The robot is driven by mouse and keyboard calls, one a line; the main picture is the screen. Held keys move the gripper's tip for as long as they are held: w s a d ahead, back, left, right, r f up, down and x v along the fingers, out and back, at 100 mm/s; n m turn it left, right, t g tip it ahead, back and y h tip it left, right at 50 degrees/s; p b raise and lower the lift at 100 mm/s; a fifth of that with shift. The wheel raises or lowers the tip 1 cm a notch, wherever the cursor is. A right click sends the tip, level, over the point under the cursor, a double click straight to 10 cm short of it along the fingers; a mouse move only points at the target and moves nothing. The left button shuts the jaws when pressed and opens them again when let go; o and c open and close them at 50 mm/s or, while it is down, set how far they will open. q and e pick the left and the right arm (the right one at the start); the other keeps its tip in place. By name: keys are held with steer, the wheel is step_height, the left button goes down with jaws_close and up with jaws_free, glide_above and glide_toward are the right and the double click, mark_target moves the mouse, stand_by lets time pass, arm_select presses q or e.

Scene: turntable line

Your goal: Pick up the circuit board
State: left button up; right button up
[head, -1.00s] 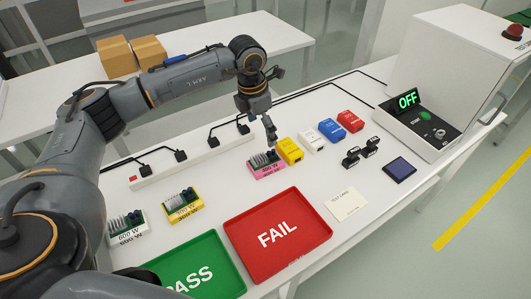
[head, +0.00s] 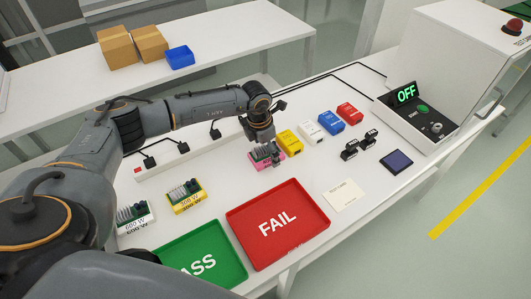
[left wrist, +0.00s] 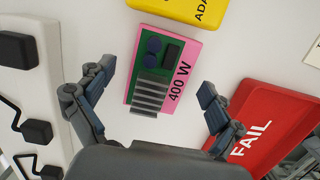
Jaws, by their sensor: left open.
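Three circuit boards on coloured bases show in the head view: a pink one (head: 262,154), a yellow one (head: 187,196) and a white one (head: 135,214). In the left wrist view the pink board (left wrist: 152,88), marked 400 W, has a green top with a grey finned block, a dark chip and round blue parts. My left gripper (head: 273,158) is over the pink board. In the left wrist view its open fingers (left wrist: 156,78) stand on either side of the board, with white table showing between each finger and the board. My right gripper is not in view.
A yellow box (head: 290,142) stands close beside the pink board, with white, blue and red boxes beyond. A red FAIL tray (head: 310,237) and a green PASS tray (head: 232,270) lie in front. A white power strip (head: 150,170) runs behind.

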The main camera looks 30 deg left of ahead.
arm_select(q)
steer(key=shift+r, duration=0.1)
steer(key=c, duration=1.4)
